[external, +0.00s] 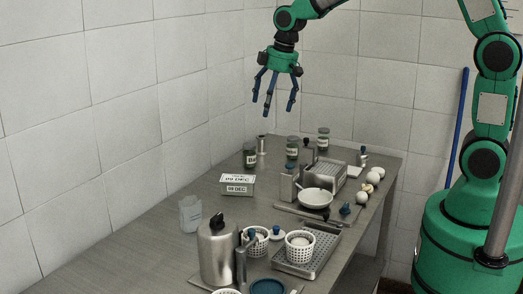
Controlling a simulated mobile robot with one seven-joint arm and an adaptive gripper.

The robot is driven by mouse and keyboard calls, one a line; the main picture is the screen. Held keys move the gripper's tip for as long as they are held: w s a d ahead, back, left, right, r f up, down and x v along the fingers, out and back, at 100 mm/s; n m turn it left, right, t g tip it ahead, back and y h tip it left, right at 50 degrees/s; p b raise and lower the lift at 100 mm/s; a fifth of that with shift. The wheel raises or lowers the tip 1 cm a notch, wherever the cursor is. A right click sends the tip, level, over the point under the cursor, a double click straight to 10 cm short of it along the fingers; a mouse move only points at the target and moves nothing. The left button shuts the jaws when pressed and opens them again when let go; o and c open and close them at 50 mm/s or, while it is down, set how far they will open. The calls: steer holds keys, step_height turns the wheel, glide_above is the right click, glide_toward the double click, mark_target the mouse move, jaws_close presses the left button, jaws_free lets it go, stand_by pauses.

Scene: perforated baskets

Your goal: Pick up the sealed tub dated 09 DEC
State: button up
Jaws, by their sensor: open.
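The sealed tub (238,185) is a small box with white labels reading 09 DEC on its top and front. It sits on the metal table (155,236), towards the back left. My gripper (271,108) is open and empty, with blue fingers pointing down. It hangs in the air, above and slightly right of the tub in the picture, and touches nothing. The tub is in full view.
Several jars, one of them dark green (250,155), stand behind the tub. A white bowl (315,199) and a metal box are to its right. A steel bottle (217,250), a clear cup (190,214) and perforated baskets (300,243) stand nearer. The table's left side is clear.

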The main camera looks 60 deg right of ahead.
steer(key=n+g, duration=0.1)
glide_above(238, 178)
steer(key=s, duration=0.2)
step_height(238, 178, down, 16)
steer(key=shift+w+d, duration=0.25)
steer(key=shift+d, duration=0.05)
steer(key=shift+w+a+f+b, duration=0.1)
steer(key=shift+w+f+b, duration=0.1)
steer(key=shift+f, duration=1.2)
steer(key=shift+w+a+f+b, duration=0.1)
steer(key=shift+f+b, duration=0.1)
steer(key=shift+f, duration=1.25)
steer(key=shift+w+f+b, duration=0.15)
steer(key=shift+f+b, duration=0.05)
steer(key=shift+f, duration=1.2)
steer(key=shift+w+a+f+b, duration=0.1)
steer(key=shift+f+b, duration=0.1)
steer(key=shift+f, duration=0.65)
steer(key=shift+w+a+f+b, duration=0.1)
steer(key=shift+w+f+b, duration=0.05)
steer(key=shift+f, duration=0.7)
steer(key=shift+w+f+b, duration=0.1)
steer(key=shift+f+b, duration=0.1)
steer(key=shift+f, duration=0.65)
steer(key=shift+c, duration=0.2)
steer(key=c, duration=1.5)
